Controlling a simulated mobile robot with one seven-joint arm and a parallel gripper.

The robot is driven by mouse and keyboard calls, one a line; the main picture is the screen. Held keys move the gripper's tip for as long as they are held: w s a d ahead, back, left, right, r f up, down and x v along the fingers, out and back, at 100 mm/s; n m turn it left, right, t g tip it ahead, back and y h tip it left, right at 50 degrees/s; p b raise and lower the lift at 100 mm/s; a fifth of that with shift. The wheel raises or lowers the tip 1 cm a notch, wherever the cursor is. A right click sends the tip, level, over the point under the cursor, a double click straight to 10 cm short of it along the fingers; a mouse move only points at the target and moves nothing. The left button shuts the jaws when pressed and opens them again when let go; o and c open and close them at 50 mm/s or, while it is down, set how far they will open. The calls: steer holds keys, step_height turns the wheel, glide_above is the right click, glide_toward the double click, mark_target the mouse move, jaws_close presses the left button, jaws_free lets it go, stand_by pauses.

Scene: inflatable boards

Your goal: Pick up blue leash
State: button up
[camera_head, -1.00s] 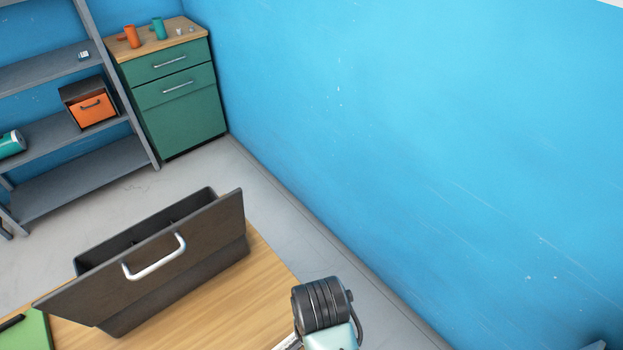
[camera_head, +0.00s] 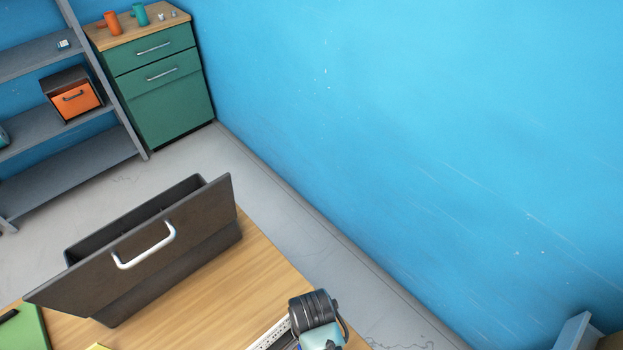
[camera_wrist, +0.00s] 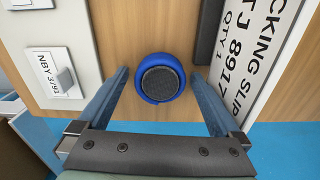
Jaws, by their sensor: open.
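In the wrist view, a round blue coil with a dark grey centre (camera_wrist: 160,79), which looks like the blue leash, lies on a wooden surface (camera_wrist: 155,30). My gripper (camera_wrist: 160,74) is open, with one finger to the left of the coil and one to the right. There is a gap between each finger and the coil, and nothing is held. I cannot tell how far the gripper is above the surface. I cannot make out the leash in the head view.
A white printed slip (camera_wrist: 268,50) and a dark strip (camera_wrist: 207,35) lie right of the leash; a pale labelled panel (camera_wrist: 62,72) is left. In the head view, a dark open box (camera_head: 140,262) stands on the wooden table (camera_head: 255,255). A green cabinet (camera_head: 165,110) stands behind.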

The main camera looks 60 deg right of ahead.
steer(key=shift+c, duration=0.2)
steer(key=c, duration=1.3)
